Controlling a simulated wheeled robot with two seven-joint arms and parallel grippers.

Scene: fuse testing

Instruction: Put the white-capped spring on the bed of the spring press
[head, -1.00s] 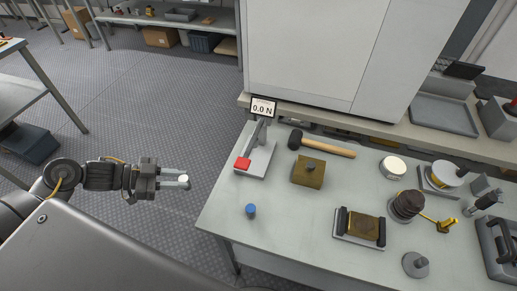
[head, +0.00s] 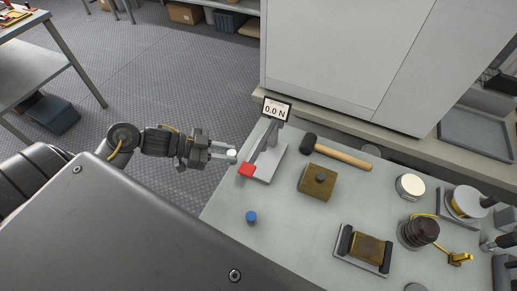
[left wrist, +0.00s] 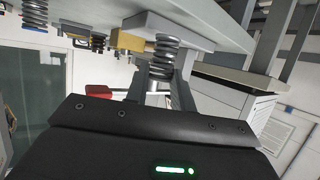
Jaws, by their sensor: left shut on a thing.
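My left gripper (head: 230,153) is shut on the white-capped spring (head: 232,154), just off the table's left edge. In the head view mostly the white cap shows between the fingertips. In the left wrist view the coils of a spring (left wrist: 163,58) show between the fingers. The spring press (head: 271,163) stands on the table just right of the gripper, with a flat grey bed, a red-ended lever (head: 246,170) and a display (head: 276,109) reading 0.0 N. The held spring is left of the bed and lever. My right gripper is not in view.
A blue-capped piece (head: 251,217) stands near the table's front left. A mallet (head: 335,152) and a brass block (head: 318,182) lie right of the press. A brass block in a black-ended holder (head: 366,248) is further forward. Bare table lies between them.

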